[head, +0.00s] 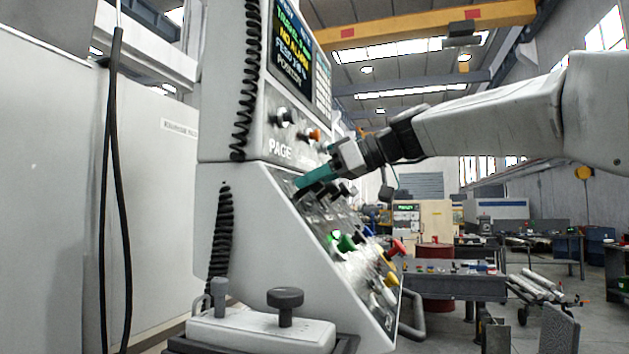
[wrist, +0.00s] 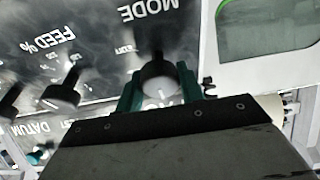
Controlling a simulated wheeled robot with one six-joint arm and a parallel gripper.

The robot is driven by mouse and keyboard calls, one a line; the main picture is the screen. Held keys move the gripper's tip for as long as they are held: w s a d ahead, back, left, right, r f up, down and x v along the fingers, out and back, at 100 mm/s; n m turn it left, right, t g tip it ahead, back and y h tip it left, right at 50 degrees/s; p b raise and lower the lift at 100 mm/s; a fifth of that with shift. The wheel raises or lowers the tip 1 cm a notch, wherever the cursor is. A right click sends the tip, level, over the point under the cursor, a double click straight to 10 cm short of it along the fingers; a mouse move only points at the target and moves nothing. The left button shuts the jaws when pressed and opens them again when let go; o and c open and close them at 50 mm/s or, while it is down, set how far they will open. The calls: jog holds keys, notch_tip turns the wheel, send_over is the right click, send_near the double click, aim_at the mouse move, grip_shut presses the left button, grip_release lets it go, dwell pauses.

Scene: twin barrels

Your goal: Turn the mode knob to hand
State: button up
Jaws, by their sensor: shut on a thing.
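The mode knob (wrist: 158,75) is a round knob with a pale grey face, under the upside-down label MODE in the wrist view. My gripper (wrist: 158,90) has its teal fingers on either side of this knob and is shut on it. In the head view my gripper (head: 316,177) reaches from the right to the upper part of the sloped control panel (head: 285,215). The knob is hidden there behind the fingers. Most position marks around the knob are hidden or too small to read, so I cannot tell its setting.
A FEED % knob (wrist: 62,92) sits left of the mode knob in the wrist view. Coloured buttons, among them a green one (head: 345,241) and a red one (head: 398,247), stick out lower on the panel. A pendant box (head: 262,332) with a dark knob stands in front.

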jog(key=shift+m, duration=0.4)
jog(key=m+t, duration=0.1)
jog(key=m, duration=0.2)
jog(key=m+h, duration=0.1)
jog(key=m, duration=0.2)
jog(key=shift+t, duration=0.4)
jog(key=m+h, duration=0.1)
jog(key=m, duration=0.5)
jog(key=shift+w+t+h, duration=0.1)
jog(key=shift+t+h, duration=0.2)
jog(key=shift+h, duration=0.1)
jog(key=shift+d+m, duration=0.1)
jog(key=shift+m, duration=0.2)
jog(key=o, duration=1)
jog(key=shift+c, duration=0.2)
jog(key=v, duration=0.7)
jog(key=shift+d+r, duration=0.15)
jog(key=shift+d, duration=0.1)
